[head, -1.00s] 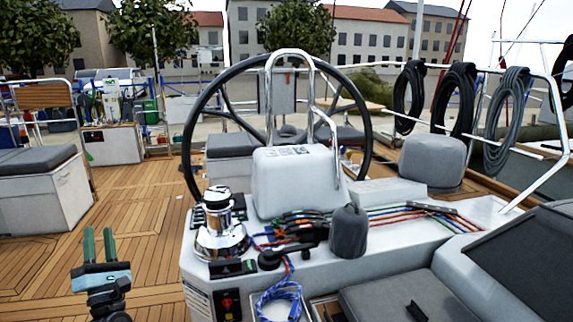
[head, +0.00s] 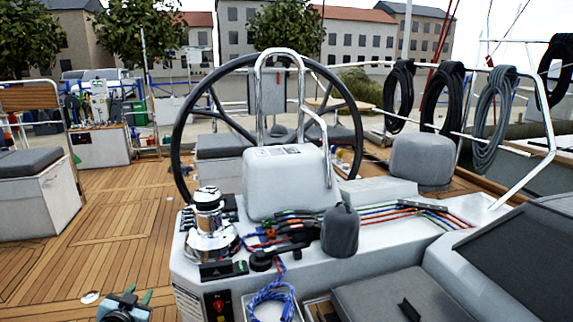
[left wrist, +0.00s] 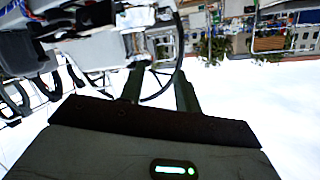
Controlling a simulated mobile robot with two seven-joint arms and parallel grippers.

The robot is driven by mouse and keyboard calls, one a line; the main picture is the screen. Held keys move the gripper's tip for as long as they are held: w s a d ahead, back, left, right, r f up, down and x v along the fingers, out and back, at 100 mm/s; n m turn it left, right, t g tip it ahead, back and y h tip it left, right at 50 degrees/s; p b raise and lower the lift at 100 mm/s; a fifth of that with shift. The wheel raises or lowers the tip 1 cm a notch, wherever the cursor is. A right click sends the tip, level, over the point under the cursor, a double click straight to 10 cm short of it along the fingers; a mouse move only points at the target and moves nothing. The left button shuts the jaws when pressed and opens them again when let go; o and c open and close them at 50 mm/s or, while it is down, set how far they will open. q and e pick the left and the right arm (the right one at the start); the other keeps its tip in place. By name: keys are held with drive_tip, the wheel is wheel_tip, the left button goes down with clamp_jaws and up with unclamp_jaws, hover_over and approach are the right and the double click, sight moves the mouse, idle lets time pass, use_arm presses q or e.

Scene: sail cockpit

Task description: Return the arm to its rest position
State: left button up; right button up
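My left gripper (head: 138,295) is low in the head view, left of the white cockpit console (head: 185,268), over the teak deck. Only its green fingertips and part of its pale teal body show at the bottom edge. In the left wrist view, its two green fingers (left wrist: 160,92) stand apart with nothing held between them. The scene behind them appears upside down, with the dark wheel rim beyond the fingers and apart from them. The rest of the left arm is out of the head view. My right gripper is not in view.
The console carries a chrome winch (head: 208,222), a dark covered winch (head: 340,232), coloured lines and a blue rope (head: 272,293). The steering wheel (head: 178,140) stands behind. A grey-topped bench (head: 35,200) is at left. Open teak deck (head: 120,225) lies between bench and console.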

use_arm(q)
drive_tip(key=s+d+f+g+h, duration=0.1)
drive_tip(key=s+d+f+g, duration=0.1)
drive_tip(key=s+d+f, duration=0.6)
drive_tip(key=s+d+f+g+h, duration=0.1)
drive_tip(key=s+d+f, duration=0.2)
drive_tip(key=s+f, duration=0.85)
drive_tip(key=s+d+g, duration=0.1)
drive_tip(key=s+d, duration=0.2)
drive_tip(key=s, duration=1)
drive_tip(key=s+d+n+g+h, duration=0.1)
drive_tip(key=s+d, duration=0.3)
drive_tip(key=s, duration=0.8)
drive_tip(key=shift+s+d+f+g+h, duration=0.25)
drive_tip(key=shift+s+f+g+h, duration=0.1)
drive_tip(key=shift+g, duration=0.35)
